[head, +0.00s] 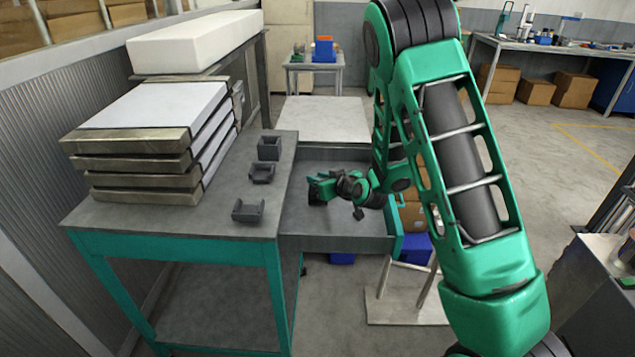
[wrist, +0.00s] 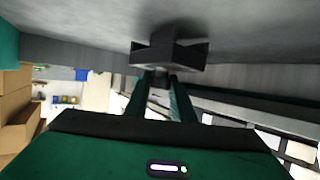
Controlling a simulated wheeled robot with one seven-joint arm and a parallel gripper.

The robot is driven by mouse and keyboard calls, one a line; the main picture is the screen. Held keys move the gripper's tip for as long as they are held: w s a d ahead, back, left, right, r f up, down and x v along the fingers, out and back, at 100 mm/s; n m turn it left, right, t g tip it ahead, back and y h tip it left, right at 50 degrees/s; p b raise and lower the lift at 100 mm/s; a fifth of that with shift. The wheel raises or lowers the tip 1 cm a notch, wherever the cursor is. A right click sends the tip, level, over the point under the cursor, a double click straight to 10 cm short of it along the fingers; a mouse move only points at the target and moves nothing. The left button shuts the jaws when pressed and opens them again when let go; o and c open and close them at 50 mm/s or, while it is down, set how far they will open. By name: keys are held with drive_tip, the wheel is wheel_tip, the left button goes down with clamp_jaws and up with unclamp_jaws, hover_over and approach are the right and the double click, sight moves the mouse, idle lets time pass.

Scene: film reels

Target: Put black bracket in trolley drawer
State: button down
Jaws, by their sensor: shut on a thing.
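The trolley drawer (head: 335,243) is pulled out to the right of the trolley and shows a bare grey floor. My gripper (head: 322,187) is over the inside of the drawer, towards its left part. In the wrist view, my gripper (wrist: 160,82) is shut on a black bracket (wrist: 170,53) held at its fingertips. In the head view that bracket is small and partly hidden by the gripper. I cannot tell whether it touches the drawer floor. Three other dark brackets (head: 269,148) (head: 262,173) (head: 248,210) stand in a row on the trolley top, left of the drawer.
The trolley top (head: 150,215) carries a stack of metal-edged white slabs (head: 150,140) at the left. A long white block (head: 195,42) lies behind them. Cardboard boxes (head: 413,215) and a blue bin (head: 418,248) are beyond the drawer front. The drawer walls surround my gripper.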

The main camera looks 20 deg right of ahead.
drive_tip(key=shift+f, duration=0.25)
drive_tip(key=shift+f, duration=0.1)
drive_tip(key=c, duration=1.5)
unclamp_jaws()
